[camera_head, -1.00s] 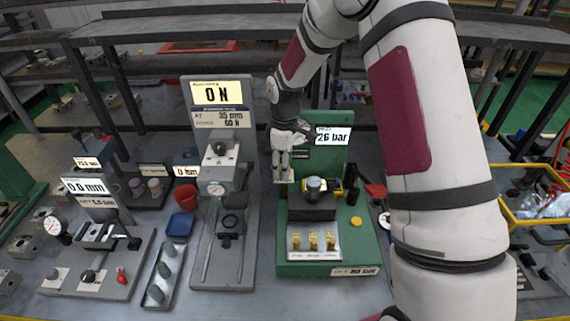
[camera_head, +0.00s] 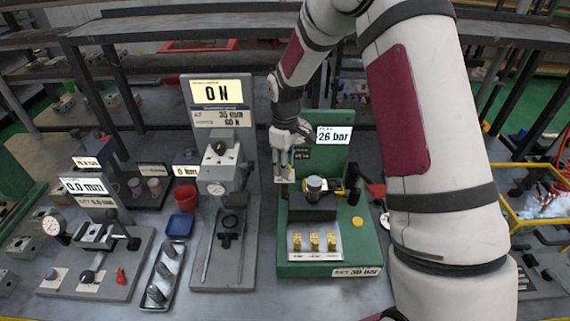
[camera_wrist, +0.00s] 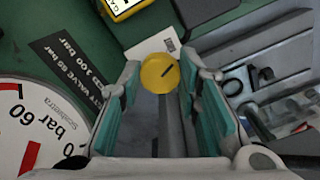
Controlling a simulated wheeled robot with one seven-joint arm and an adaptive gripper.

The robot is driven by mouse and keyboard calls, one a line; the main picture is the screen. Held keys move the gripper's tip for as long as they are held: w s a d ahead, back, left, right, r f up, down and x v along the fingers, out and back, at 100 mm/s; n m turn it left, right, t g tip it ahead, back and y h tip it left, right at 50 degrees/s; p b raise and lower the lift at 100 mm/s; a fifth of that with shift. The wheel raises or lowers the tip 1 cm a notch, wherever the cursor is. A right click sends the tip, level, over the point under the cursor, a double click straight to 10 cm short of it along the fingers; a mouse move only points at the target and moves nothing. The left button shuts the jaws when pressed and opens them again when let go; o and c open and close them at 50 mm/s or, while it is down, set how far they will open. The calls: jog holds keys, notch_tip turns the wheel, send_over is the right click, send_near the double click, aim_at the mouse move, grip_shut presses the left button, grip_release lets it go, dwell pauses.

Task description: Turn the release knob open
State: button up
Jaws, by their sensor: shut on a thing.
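The release knob, a round yellow knob (camera_wrist: 158,73) with a dark line on its face, sits between my fingertips in the wrist view. My gripper (camera_wrist: 162,88) has teal pads on both sides of it and is shut on it. In the head view my gripper (camera_head: 284,176) points down at the left side of the green test stand (camera_head: 345,258), left of the gauge (camera_head: 314,184). The fingers mostly hide the knob there. The stand's display (camera_head: 333,136) reads 26 bar.
A large gauge face (camera_wrist: 38,125) is close beside my left finger in the wrist view. Several brass fittings (camera_head: 314,242) and a yellow disc (camera_head: 357,222) are on the stand's front. A grey press stand (camera_head: 222,262) is close on the left.

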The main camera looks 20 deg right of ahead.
jog(key=m+b, duration=0.1)
jog(key=m, duration=1)
jog(key=shift+b, duration=0.4)
jog(key=shift+a+m, duration=0.1)
jog(key=shift+m, duration=0.3)
jog(key=o, duration=1.1)
jog(key=shift+o, duration=0.2)
notch_tip(320, 180, up, 12)
